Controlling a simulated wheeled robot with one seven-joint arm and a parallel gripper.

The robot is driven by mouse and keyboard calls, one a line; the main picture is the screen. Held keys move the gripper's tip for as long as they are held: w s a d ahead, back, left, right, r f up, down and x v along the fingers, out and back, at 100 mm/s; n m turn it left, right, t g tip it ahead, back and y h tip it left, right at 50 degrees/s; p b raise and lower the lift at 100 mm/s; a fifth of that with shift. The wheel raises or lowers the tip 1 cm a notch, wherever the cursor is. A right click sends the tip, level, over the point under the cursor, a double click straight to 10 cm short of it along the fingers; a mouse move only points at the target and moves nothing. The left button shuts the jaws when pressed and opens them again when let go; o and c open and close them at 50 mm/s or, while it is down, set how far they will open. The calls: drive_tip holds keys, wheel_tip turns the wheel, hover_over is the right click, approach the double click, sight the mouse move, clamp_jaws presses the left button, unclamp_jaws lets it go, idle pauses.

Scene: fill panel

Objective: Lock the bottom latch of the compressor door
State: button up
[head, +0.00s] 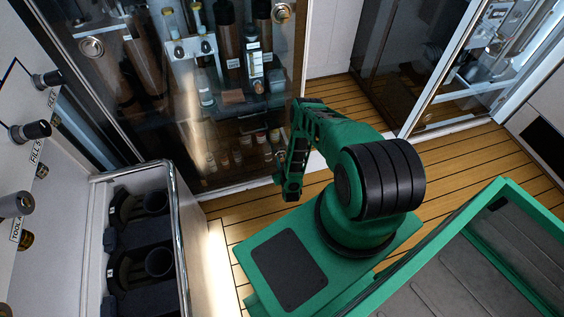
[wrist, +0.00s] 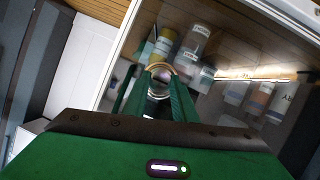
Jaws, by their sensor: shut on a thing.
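The compressor door (head: 235,150) is a glass door in a pale frame at the upper left of the head view, with bottles and canisters behind it. My gripper (head: 277,179) is at the door's lower right edge. In the wrist view its two green fingers (wrist: 158,98) close around a round, shiny knob, the bottom latch (wrist: 159,80). The latch is partly hidden between the fingers, and its turn angle cannot be told. In the head view my arm and gripper cover the latch. An upper latch (head: 282,12) shows at the door's top right.
A wall with dark knobs (head: 31,131) is at the left. A white-framed bin with black holders (head: 140,235) stands below it. Another glass cabinet (head: 470,80) is at the upper right. Wooden floor (head: 340,98) lies open between the cabinets.

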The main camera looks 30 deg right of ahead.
drive_tip(key=shift+a, duration=0.1)
drive_tip(key=o, duration=1)
drive_tip(key=shift+o, duration=0.2)
drive_tip(key=shift+s, duration=0.1)
drive_tip(key=v, duration=1)
drive_tip(key=shift+s, duration=0.25)
drive_tip(key=shift+a, duration=0.1)
